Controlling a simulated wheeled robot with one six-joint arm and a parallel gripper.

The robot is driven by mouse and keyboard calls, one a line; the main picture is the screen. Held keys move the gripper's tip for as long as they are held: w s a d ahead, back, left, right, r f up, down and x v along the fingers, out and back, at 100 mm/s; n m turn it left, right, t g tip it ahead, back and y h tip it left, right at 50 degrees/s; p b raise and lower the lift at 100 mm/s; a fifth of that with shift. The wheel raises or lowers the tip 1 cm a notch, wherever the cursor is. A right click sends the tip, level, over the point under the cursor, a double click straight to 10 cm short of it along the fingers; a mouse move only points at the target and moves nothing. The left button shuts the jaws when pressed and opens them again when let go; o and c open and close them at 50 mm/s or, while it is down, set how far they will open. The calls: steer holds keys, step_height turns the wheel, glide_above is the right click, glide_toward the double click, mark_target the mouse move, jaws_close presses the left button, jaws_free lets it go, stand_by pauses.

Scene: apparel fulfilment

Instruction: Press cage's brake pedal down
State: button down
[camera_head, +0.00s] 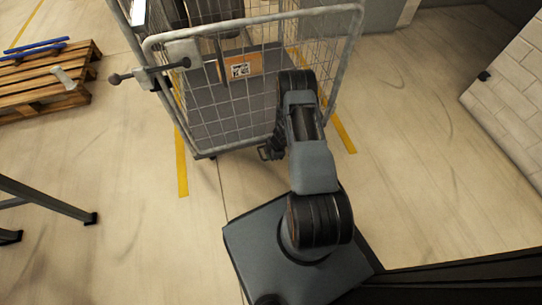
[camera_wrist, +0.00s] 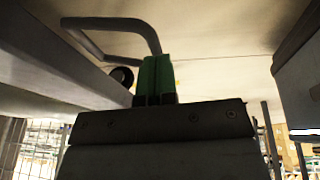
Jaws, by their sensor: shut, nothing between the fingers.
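The roll cage (camera_head: 188,45) stands ahead of me, a grey tube frame with wire mesh sides. A bent tube loop that looks like its brake pedal (camera_head: 266,152) sticks out low at the cage's near edge, just left of my arm. In the wrist view the loop (camera_wrist: 140,24) shows as a grey bent bar close to my fingertips. My gripper (camera_wrist: 156,62) has green fingers, shut together and empty. The fingers look beside or just over the loop; I cannot tell whether they touch. In the head view my forearm hides the fingers.
A dark caster wheel (camera_wrist: 122,75) sits by the loop. A cardboard box (camera_head: 243,66) is inside the cage. A wooden pallet (camera_head: 45,85) lies at the left, and a pale brick wall (camera_head: 515,85) stands at the right. The floor between is clear, with yellow lines.

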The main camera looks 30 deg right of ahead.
steer(key=shift+f, duration=0.15)
steer(key=shift+s+f, duration=0.2)
steer(key=shift+f, duration=0.15)
steer(key=shift+s+a+f+b, duration=0.1)
steer(key=shift+s+f+b, duration=0.25)
steer(key=shift+f, duration=0.55)
steer(key=shift+s+f+b, duration=0.1)
steer(key=shift+f+b, duration=0.45)
steer(key=shift+f, duration=0.4)
steer(key=shift+s+a+f+b, duration=0.1)
steer(key=shift+s+f+b, duration=0.25)
steer(key=shift+f, duration=0.55)
steer(key=shift+w, duration=0.1)
